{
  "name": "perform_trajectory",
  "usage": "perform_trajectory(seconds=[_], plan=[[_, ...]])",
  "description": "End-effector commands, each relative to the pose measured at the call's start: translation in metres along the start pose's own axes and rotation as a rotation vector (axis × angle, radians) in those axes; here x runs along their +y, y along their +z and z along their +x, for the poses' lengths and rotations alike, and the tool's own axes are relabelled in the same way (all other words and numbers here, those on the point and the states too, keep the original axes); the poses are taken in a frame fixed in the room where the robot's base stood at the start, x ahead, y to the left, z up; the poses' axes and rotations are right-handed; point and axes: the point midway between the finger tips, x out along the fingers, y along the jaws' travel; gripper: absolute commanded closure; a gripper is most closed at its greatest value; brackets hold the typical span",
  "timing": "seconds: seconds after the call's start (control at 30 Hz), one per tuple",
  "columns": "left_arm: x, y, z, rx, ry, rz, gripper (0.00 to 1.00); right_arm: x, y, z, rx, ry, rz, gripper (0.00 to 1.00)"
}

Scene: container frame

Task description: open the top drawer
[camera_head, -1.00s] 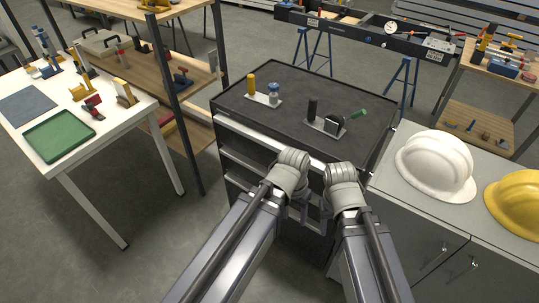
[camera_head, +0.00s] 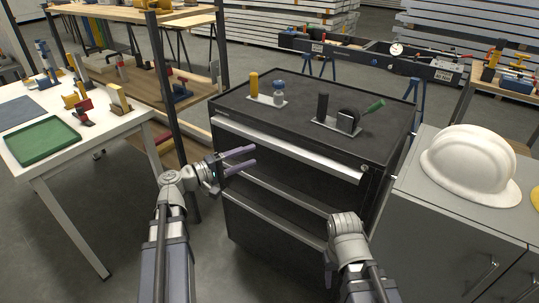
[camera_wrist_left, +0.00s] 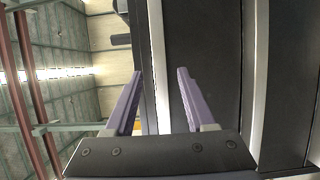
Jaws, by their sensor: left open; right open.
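The dark tool cabinet (camera_head: 290,215) stands in front of me, several drawers in its front. The top drawer's long silver handle (camera_head: 285,150) runs just under the cabinet top; the drawer looks closed. My left gripper (camera_head: 254,156) is open and empty at the left part of the front, just below this handle in the picture. In the left wrist view, turned sideways, the pale handle strip (camera_wrist_left: 158,65) shows between the spread fingers (camera_wrist_left: 158,98); I cannot tell whether they touch it. My right gripper (camera_head: 329,268) is low before the cabinet's right side, its fingers mostly hidden.
The cabinet top carries a plate with a yellow and a blue-capped item (camera_head: 266,100), and a plate with a black cylinder and green-handled tool (camera_head: 337,125). A grey cupboard with a white helmet (camera_head: 470,165) stands right. A white table with a green tray (camera_head: 42,140) stands left.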

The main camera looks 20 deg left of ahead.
Motion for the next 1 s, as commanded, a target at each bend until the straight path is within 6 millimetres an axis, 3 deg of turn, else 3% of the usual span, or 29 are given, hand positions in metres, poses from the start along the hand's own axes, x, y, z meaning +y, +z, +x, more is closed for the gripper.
perform_trajectory(seconds=[0.53, 1.0], plan=[[0.0, 0.001, 0.068, -0.005, -0.002, 0.001, 0.45, 0.0, 0.0, -0.001, 0.0, 0.0, 0.0, 0.5], [0.0, 0.001, 0.079, -0.003, -0.003, 0.001, 0.46, 0.0, 0.0, -0.001, 0.0, 0.0, 0.0, 0.5]])
